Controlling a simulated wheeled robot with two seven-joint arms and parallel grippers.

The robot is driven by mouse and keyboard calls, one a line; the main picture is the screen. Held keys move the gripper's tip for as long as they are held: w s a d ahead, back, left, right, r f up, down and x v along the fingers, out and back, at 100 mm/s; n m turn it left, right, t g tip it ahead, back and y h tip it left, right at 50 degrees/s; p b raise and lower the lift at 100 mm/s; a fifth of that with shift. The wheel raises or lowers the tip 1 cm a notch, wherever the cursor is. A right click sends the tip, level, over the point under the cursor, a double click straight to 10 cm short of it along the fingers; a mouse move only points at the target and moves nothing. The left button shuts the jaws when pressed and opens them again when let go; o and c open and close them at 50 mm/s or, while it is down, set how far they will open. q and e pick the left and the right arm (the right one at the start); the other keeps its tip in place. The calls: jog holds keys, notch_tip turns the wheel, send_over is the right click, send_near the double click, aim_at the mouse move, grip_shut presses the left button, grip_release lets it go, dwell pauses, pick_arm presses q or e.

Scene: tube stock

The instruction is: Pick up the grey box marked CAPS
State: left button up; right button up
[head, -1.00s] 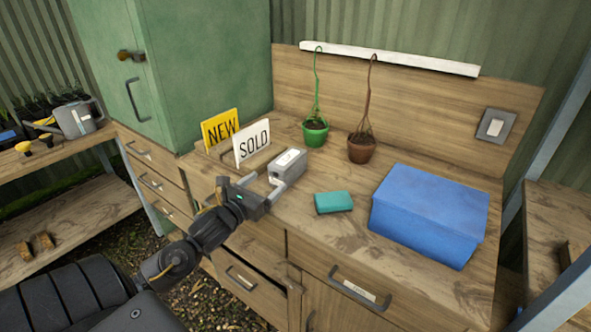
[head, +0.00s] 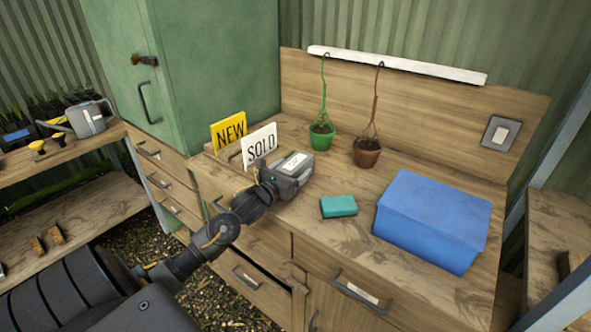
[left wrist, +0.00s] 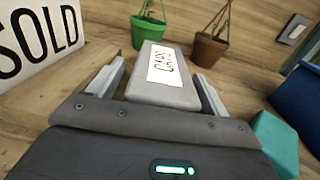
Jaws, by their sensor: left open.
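The grey box marked CAPS (left wrist: 165,88) sits on the wooden bench, its white label on top readable in the left wrist view. In the head view the grey box (head: 295,162) is partly hidden by my gripper. My left gripper (left wrist: 161,82) is open, with one finger on each side of the box and a narrow gap showing at each side. In the head view my left gripper (head: 290,176) reaches in from the front left at the box. My right gripper is not in view.
A white SOLD sign (head: 260,146) and a yellow NEW sign (head: 229,131) stand left of the box. A green pot (head: 321,136) and a brown pot (head: 367,153) stand behind it. A teal block (head: 338,206) and a blue box (head: 432,221) lie to the right.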

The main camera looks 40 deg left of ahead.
pick_arm(q)
jog(key=shift+w, duration=0.2)
jog(key=c, duration=1.1)
jog(key=shift+c, duration=0.7)
jog(key=shift+r, duration=0.15)
